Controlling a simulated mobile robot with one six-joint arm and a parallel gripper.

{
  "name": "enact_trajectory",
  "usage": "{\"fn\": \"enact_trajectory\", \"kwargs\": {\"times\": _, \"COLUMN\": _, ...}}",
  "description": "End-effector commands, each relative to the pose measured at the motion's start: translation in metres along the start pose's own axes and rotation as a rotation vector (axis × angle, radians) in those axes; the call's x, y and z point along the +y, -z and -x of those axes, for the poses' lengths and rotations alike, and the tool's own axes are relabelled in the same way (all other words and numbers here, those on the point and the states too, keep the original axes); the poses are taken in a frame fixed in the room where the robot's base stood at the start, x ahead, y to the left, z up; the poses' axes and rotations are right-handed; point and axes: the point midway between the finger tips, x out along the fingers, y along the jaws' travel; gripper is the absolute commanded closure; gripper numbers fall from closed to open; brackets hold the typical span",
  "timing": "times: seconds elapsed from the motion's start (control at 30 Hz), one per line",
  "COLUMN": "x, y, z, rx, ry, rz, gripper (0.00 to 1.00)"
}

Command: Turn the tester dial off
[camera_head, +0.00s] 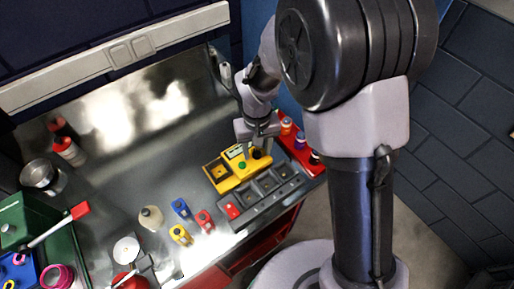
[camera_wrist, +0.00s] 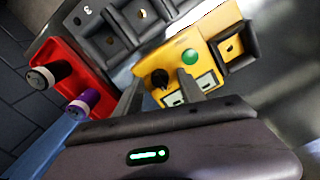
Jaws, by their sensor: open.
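The yellow tester (camera_head: 222,183) stands on the bench, with a black dial (camera_wrist: 160,78), a green button (camera_wrist: 190,57) and small display windows (camera_wrist: 206,83) on its top. The tester also shows large in the wrist view (camera_wrist: 215,25). My gripper (camera_head: 256,146) is over the dial end of the tester, pointing down. In the wrist view its two fingers are apart, with the dial showing between their tips. I cannot tell whether the fingers touch the dial. The dial's pointer setting is too small to read.
A grey compartment tray (camera_head: 265,210) sits in front of the tester. A red tray (camera_head: 312,171) with small bottles is close on its right. Coloured clips (camera_head: 181,208), a pale bottle (camera_head: 151,217) and a green box (camera_head: 65,245) lie to the left. The bench behind is mostly clear.

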Motion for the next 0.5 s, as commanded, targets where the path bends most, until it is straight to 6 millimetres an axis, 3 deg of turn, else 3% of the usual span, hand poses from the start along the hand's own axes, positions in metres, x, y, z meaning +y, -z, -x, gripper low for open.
{"fn": "enact_trajectory", "kwargs": {"times": 0.17, "x": 0.000, "y": 0.001, "z": 0.013, "rx": 0.002, "ry": 0.000, "rz": -0.001, "gripper": 0.53}}
{"fn": "enact_trajectory", "kwargs": {"times": 0.27, "x": 0.000, "y": 0.001, "z": 0.037, "rx": 0.003, "ry": 0.001, "rz": -0.002, "gripper": 0.53}}
{"fn": "enact_trajectory", "kwargs": {"times": 0.5, "x": 0.000, "y": 0.001, "z": 0.116, "rx": 0.004, "ry": 0.000, "rz": 0.000, "gripper": 0.53}}
